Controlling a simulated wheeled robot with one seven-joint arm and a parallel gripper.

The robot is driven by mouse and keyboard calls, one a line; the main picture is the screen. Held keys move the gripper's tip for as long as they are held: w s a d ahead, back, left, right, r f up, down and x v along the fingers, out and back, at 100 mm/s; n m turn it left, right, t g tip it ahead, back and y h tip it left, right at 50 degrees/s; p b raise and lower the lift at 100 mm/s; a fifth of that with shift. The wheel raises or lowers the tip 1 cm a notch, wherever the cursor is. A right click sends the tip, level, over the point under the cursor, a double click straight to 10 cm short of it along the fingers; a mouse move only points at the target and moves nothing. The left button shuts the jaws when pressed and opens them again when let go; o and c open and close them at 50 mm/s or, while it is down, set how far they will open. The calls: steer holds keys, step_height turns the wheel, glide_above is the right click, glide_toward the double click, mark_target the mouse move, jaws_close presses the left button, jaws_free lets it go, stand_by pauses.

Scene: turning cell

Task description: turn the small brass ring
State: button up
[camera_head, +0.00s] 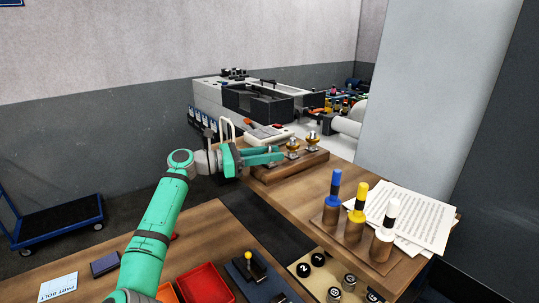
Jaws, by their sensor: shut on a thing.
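The left brass ring (293,143) is at the fingertips of my gripper (282,155). The right brass piece (312,136) stands a little farther back, apart from the gripper. My green gripper reaches in from the left, roughly level, and is shut on the left brass ring. The fingers hide part of its lower side. At this size I cannot tell which of the two rings is smaller.
A grey and black machine (255,100) stands behind the block. Blue, yellow and white-topped handles stand upright on a wooden base (350,240) at the right, beside printed papers (415,215). A red tray (207,283) and a dark blue mat are on the near bench.

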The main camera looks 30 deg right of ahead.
steer(key=o, duration=0.9)
steer(key=shift+d, duration=0.1)
steer(key=shift+o, duration=0.8)
steer(key=shift+s, duration=0.2)
steer(key=v, duration=1)
steer(key=shift+w+a, duration=0.2)
steer(key=shift+a, duration=0.15)
steer(key=shift+s+d, duration=0.15)
steer(key=shift+d, duration=0.1)
steer(key=shift+a, duration=0.1)
